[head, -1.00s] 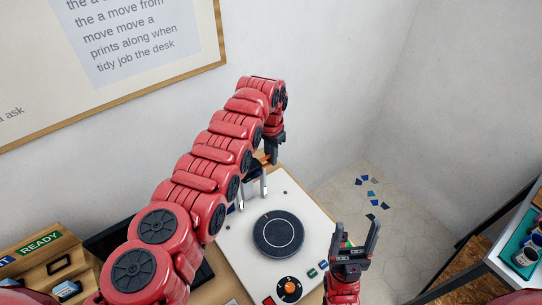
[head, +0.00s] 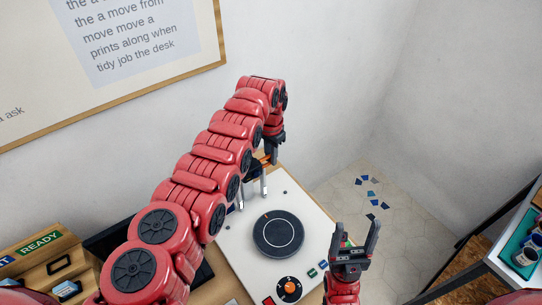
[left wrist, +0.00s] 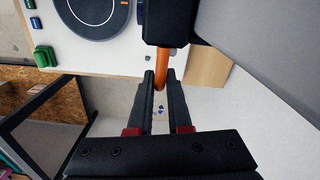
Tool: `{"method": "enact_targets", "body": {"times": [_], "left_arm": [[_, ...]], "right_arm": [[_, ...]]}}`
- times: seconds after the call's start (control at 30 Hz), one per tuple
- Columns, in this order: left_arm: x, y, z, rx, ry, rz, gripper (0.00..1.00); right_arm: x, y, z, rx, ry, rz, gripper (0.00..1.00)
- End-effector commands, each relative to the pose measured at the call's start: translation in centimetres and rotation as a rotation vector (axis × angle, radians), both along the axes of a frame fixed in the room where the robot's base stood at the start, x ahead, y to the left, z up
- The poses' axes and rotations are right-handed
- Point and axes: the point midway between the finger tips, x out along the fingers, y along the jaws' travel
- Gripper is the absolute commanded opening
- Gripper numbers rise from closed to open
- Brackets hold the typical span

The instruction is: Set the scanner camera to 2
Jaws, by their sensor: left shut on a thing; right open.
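The scanner is a white base (head: 233,262) with a round dark turntable (head: 278,235) and a dial with an orange centre (head: 289,289) at its front. Upright metal posts (head: 264,185) stand at its back edge. My left gripper (left wrist: 160,78) is shut on an orange handle (left wrist: 167,58) that sticks out from a black block (left wrist: 168,22). In the head view the orange handle (head: 262,159) is mostly hidden by my left arm, and no setting number is readable. My right gripper (head: 356,240) is open and empty, right of the turntable.
Small green and blue buttons (head: 312,273) sit beside the dial. A wooden stand with a READY sign (head: 40,242) is at the left. A table with a teal tray (head: 513,253) is at the right. Walls close in behind; tiled floor lies right of the scanner.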

Motion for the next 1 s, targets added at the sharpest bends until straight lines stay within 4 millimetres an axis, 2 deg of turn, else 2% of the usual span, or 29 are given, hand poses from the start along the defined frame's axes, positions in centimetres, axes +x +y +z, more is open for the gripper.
{"method": "enact_targets", "body": {"times": [0.5,0.67,0.83,1.0], "left_arm": [[-0.1,-0.1,0.2,-0.001,0.002,0.0,0.0],[0.0,0.0,2.3,0.0,0.003,0.002,0.0],[0.1,0.0,4.9,-0.001,-0.001,0.001,0.0],[-0.1,-0.1,5.6,-0.001,0.001,0.0,0.0]], "right_arm": [[0.0,0.0,0.1,0.0,0.0,0.0,0.69],[0.0,0.0,0.4,0.0,0.0,0.0,0.69],[0.0,0.0,-0.9,0.0,0.0,0.0,0.69],[0.0,0.0,-0.7,0.0,0.0,0.0,0.69]]}}
